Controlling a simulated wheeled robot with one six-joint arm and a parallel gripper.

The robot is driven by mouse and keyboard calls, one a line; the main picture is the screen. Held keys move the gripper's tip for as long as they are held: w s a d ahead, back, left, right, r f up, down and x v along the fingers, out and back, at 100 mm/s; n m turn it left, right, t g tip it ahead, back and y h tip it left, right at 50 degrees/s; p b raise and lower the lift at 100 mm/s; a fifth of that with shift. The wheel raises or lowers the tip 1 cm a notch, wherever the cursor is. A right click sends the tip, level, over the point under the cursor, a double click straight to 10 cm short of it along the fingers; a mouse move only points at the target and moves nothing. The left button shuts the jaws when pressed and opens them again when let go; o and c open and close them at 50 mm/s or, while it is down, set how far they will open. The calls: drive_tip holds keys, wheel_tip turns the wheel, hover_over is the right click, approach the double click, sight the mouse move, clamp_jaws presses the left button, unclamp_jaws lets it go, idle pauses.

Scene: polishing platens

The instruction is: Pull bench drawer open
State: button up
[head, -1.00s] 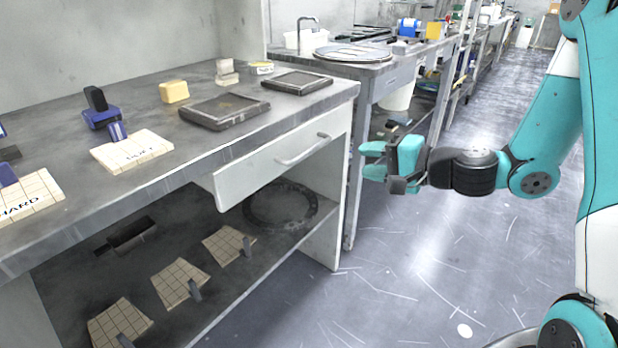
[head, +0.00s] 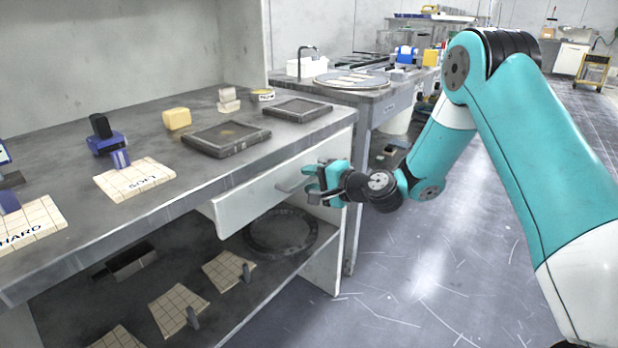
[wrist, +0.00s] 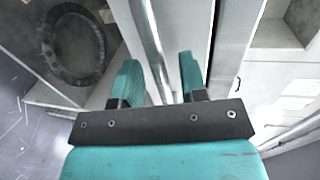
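The bench drawer (head: 250,202) has a pale front under the right part of the bench top. Its bar handle (head: 290,184) shows in the head view just left of my gripper (head: 314,184). The right end of the handle is hidden behind the fingers. In the wrist view the teal fingers of my gripper (wrist: 160,82) stand apart. The grey handle bar (wrist: 149,38) runs into the space between them, in front of the pale drawer front (wrist: 186,25). I cannot tell whether the fingers touch the bar.
The bench top (head: 190,193) holds a yellow block (head: 177,119), dark trays (head: 226,138) and labelled mats (head: 134,178). Below, a lower shelf (head: 225,312) carries a dark ring (head: 276,232) and tiles. The floor (head: 440,270) right of the bench is clear.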

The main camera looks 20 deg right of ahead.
drive_tip(key=shift+w+a, duration=0.3)
drive_tip(key=shift+w, duration=0.1)
clamp_jaws()
drive_tip(key=shift+s+f, duration=0.1)
drive_tip(key=shift+s, duration=0.05)
